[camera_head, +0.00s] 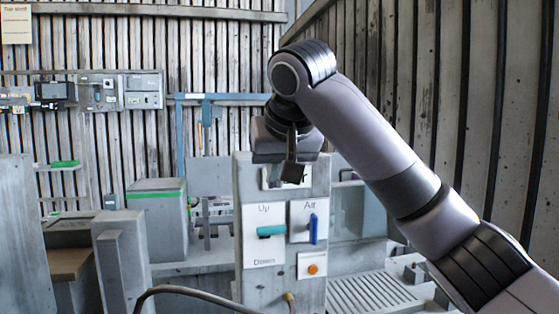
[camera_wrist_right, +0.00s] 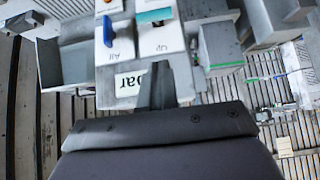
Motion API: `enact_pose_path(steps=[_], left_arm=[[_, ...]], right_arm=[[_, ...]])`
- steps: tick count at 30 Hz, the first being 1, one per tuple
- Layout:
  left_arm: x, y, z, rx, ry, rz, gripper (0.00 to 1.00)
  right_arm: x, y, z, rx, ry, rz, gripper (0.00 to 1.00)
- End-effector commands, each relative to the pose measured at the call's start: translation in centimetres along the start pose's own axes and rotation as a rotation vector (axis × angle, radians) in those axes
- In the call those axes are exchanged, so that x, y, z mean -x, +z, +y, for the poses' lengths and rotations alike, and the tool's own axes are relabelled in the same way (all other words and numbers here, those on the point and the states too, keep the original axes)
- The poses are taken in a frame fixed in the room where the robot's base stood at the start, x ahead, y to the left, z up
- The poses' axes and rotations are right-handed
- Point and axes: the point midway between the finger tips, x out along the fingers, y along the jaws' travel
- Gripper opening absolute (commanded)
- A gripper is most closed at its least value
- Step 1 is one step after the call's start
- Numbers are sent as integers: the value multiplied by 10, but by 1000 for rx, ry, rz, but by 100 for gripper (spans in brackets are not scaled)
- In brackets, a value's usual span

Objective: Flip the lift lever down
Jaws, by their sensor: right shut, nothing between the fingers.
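The lift lever (camera_head: 271,230) is a teal handle on a white plate (camera_head: 263,252) marked Up at the top and Down at the bottom. The teal lever also shows at the top of the right wrist view (camera_wrist_right: 154,15), where the panel appears upside down. My right gripper (camera_head: 293,174) is shut and empty, above the lever and slightly to its right, in front of the panel's upper part. Its fingers also show in the wrist view (camera_wrist_right: 157,88), apart from the lever. My left gripper is not in view.
To the lever's right are a blue lever (camera_head: 313,229) on a plate marked Air and an orange button (camera_head: 313,269) below it. A hose (camera_head: 190,290) curves in front of the panel. A green-topped box (camera_head: 157,215) stands left.

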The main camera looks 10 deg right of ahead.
Motion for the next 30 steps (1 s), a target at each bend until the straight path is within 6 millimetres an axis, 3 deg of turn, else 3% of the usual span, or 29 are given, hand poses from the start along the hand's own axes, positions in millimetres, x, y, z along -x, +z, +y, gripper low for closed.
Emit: enact_pose_path(steps=[6, 12, 30], left_arm=[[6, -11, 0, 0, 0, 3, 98], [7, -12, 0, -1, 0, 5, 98], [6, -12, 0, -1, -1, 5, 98]], right_arm=[[-47, -1, 1, -2, 2, -4, 0], [-68, 18, 1, 0, 2, -2, 0], [-78, 29, 1, -1, 0, 4, 0]])
